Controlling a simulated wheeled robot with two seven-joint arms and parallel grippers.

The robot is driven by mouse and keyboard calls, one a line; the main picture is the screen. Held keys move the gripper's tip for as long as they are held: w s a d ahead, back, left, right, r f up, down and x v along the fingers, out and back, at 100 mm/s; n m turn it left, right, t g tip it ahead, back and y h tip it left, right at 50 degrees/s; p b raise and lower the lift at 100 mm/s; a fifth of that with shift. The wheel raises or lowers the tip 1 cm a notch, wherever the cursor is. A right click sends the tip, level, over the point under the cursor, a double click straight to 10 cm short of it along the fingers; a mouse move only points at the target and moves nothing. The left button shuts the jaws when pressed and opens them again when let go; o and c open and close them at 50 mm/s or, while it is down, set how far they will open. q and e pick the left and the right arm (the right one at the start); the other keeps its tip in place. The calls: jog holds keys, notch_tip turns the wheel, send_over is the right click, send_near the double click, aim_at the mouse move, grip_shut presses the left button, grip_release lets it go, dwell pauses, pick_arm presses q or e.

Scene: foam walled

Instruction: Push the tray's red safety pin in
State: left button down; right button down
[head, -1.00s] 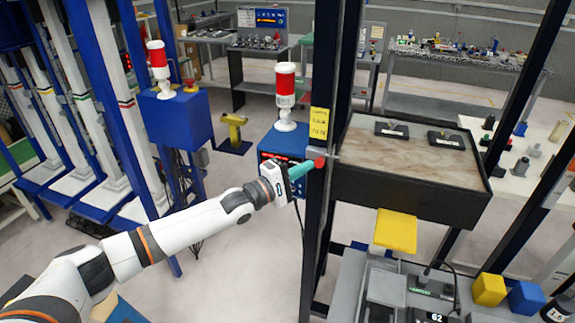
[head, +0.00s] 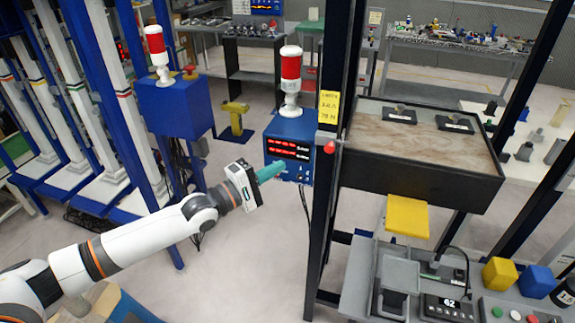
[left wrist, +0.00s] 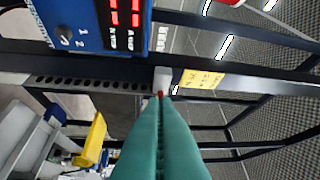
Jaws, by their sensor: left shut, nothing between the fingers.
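The tray (head: 415,172) is a dark box with a brown, stone-like floor, mounted on the dark frame at the right of the head view. Its red safety pin (head: 329,147) shows as a small red tip beside a grey block at the tray's left front corner post. How deep the pin sits I cannot tell. My left gripper (head: 281,167) has teal fingers, shut and empty, apart from the pin and to its left. In the left wrist view the fingers (left wrist: 160,105) point at the grey block (left wrist: 163,77), with a bit of red (left wrist: 160,93) just past their tips. My right gripper is out of view.
A blue control box (head: 290,140) with red displays and a red-white lamp stands behind my left gripper. A dark upright post (head: 322,210) and yellow label (head: 328,107) are beside the pin. A yellow plate (head: 407,217) hangs below the tray. Open floor lies below my arm.

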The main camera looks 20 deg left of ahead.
pick_arm(q)
jog(key=v, duration=0.3)
jog(key=shift+w+a, duration=0.15)
jog(key=shift+w, duration=0.05)
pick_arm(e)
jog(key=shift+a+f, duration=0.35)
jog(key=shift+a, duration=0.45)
